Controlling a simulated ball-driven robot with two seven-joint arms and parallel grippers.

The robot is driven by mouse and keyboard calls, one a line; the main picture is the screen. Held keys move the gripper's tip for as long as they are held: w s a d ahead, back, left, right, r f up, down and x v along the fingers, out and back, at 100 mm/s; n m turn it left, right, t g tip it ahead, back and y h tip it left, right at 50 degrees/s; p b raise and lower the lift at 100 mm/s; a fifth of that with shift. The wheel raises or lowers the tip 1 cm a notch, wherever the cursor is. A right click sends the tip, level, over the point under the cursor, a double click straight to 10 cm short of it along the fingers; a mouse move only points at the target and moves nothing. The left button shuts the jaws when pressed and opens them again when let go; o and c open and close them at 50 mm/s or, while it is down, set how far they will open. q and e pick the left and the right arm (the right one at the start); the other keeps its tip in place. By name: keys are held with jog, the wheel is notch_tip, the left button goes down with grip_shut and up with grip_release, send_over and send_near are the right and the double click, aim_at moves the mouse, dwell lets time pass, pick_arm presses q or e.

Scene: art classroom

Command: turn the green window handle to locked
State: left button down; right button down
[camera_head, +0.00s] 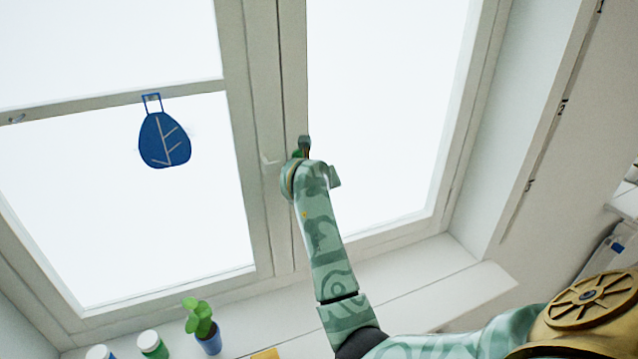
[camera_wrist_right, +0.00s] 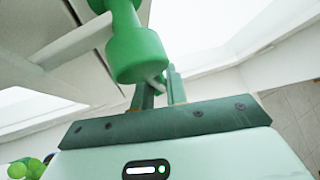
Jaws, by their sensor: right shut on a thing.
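The green window handle (camera_wrist_right: 137,55) shows large in the right wrist view, with a thick rounded end close in front of my right gripper (camera_wrist_right: 160,92). In the head view my right arm reaches up to the window's middle frame, and my right gripper (camera_head: 305,146) is at the handle there. The gripper is shut on the handle; the exact contact is partly hidden. Only a small bit of green shows beside the wrist in the head view, so the handle's angle is hard to tell there. My left gripper is not in view.
A blue leaf ornament (camera_head: 165,140) hangs on the left pane. On the sill below stand a potted plant (camera_head: 201,325) and two jars (camera_head: 152,344). The right pane is clear.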

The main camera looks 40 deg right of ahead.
jog(key=shift+w+a+f+m+y+b, duration=0.15)
jog(key=shift+a+m+y+b, duration=0.15)
jog(key=shift+a+m+y, duration=0.4)
jog(key=shift+w+a+f+m+y+b, duration=0.25)
jog(key=shift+a+y, duration=0.25)
jog(key=shift+y, duration=0.4)
jog(key=shift+s+r, duration=0.1)
jog(key=c, duration=1.4)
grip_release()
jog(key=p+v, duration=0.2)
jog(key=v, duration=1.4)
jog(key=shift+s, duration=0.25)
